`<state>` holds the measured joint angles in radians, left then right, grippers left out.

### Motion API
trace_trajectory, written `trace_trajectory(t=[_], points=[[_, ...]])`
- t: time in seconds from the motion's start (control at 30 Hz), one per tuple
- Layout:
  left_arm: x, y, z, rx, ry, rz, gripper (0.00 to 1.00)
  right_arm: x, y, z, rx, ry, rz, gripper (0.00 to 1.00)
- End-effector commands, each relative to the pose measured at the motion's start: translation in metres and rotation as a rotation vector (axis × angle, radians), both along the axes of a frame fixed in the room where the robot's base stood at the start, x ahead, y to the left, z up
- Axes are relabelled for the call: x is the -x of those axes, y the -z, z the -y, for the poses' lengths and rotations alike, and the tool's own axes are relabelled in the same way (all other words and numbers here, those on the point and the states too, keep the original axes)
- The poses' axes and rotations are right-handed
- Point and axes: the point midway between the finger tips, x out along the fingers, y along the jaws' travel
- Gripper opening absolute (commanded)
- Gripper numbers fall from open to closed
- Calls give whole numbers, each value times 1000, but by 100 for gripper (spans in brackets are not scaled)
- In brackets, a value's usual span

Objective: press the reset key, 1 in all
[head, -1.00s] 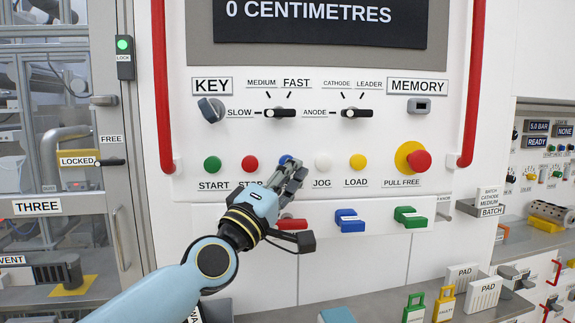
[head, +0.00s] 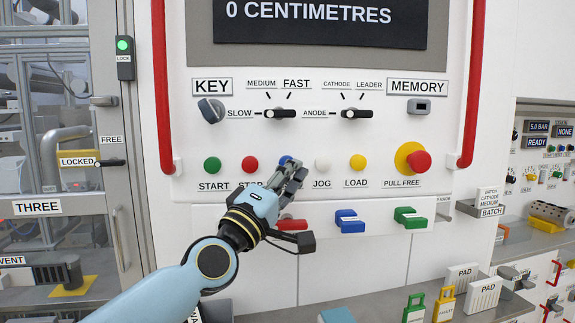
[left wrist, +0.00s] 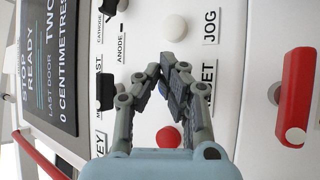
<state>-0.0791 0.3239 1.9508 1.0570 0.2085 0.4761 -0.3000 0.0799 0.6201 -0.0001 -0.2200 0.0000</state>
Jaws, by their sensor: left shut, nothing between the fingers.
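The blue reset key (head: 285,160) sits in the row of round buttons on the white panel, between the red stop button (head: 250,164) and the white jog button (head: 322,162). It is mostly covered by my left gripper (head: 297,168), whose shut, empty fingers are in front of it. In the left wrist view the fingertips (left wrist: 170,63) are together over the panel, next to the partly covered reset label (left wrist: 207,85). My right gripper is not in view.
The green start (head: 212,165) and yellow load (head: 357,162) buttons share the row, with a red pull-free knob (head: 419,160) at right. Red, blue (head: 350,222) and green (head: 410,218) handles stick out below. Red vertical rails (head: 160,90) flank the panel.

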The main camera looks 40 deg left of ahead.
Motion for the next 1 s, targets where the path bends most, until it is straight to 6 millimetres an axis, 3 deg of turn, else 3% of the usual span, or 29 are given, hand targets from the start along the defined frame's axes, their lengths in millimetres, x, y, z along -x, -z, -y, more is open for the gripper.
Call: trace_trajectory(t=[0.57,1.0], points=[[10,0,9,0,0,-1,0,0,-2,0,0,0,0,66],[41,1,36,2,0,-2,0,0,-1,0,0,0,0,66]])
